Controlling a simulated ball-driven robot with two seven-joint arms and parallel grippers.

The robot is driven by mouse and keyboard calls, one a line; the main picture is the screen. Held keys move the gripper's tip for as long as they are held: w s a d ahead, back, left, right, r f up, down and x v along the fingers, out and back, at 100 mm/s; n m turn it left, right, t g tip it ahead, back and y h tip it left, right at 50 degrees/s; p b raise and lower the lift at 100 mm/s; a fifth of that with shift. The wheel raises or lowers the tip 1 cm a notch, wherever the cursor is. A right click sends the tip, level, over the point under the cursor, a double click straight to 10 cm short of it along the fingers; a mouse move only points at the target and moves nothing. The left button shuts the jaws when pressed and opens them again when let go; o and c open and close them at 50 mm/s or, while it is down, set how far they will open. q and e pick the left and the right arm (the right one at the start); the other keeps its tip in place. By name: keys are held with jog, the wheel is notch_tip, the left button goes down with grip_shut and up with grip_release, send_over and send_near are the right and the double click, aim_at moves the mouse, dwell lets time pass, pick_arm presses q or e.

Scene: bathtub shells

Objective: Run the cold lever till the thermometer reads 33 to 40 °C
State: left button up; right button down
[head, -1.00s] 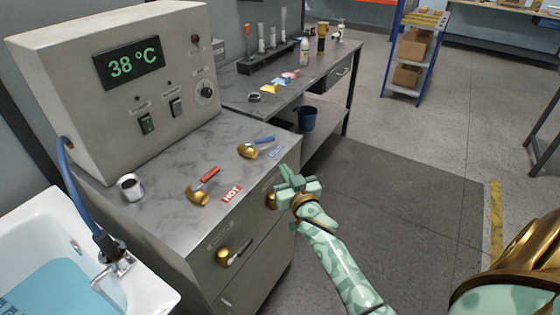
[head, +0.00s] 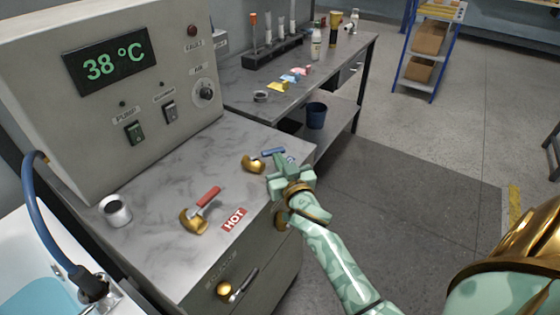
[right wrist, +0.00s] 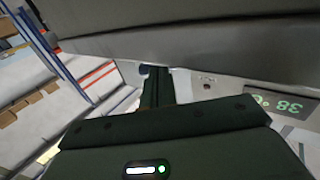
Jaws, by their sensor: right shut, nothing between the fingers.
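The thermometer display (head: 110,64) on the grey panel reads 38 °C; its digits also show upside down in the right wrist view (right wrist: 280,105). The cold lever (head: 254,163), with a brass base and blue handle, sits near the counter's right edge. A HOT label (head: 234,219) lies beside the hot lever (head: 195,219), brass with a red handle. My right gripper (head: 287,172) is shut and empty, close to the cold lever's handle and partly covering its label. I cannot tell whether they touch. In the right wrist view its fingers (right wrist: 158,88) are together. My left gripper is not in view.
A bench (head: 330,70) with bottles stands behind; open floor lies to the right.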

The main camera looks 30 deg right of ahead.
aim_at(283, 152)
jog(key=shift+w+d+r+n+y+p, duration=0.2)
jog(key=shift+d+n+y+p, duration=0.15)
jog(key=shift+y+p, duration=0.35)
jog(key=shift+w+d+r+n+t+y+p, duration=0.1)
jog(key=shift+w+d+n+t+y+p, duration=0.2)
jog(key=shift+n+y+p, duration=0.55)
jog(key=shift+w+d+y+p, duration=0.2)
jog(key=shift+y+p, duration=0.15)
jog(key=shift+y, duration=0.3)
jog(key=n+y, duration=0.1)
jog(key=w+n+y, duration=0.1)
jog(key=shift+d+f+y, duration=0.2)
jog(key=shift+y, duration=0.1)
jog(key=n+y, duration=0.1)
jog(key=w+y, duration=0.1)
jog(key=shift+d+f+n+g+y, duration=0.2)
jog(key=shift+n+g+y, duration=0.1)
jog(key=shift+n+g, duration=0.1)
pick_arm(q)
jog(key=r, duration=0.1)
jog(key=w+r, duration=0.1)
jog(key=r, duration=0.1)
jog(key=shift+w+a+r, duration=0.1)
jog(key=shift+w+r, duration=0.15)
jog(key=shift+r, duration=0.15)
pick_arm(e)
jog(key=shift+w, duration=0.3)
jog(key=shift+w+r, duration=0.1)
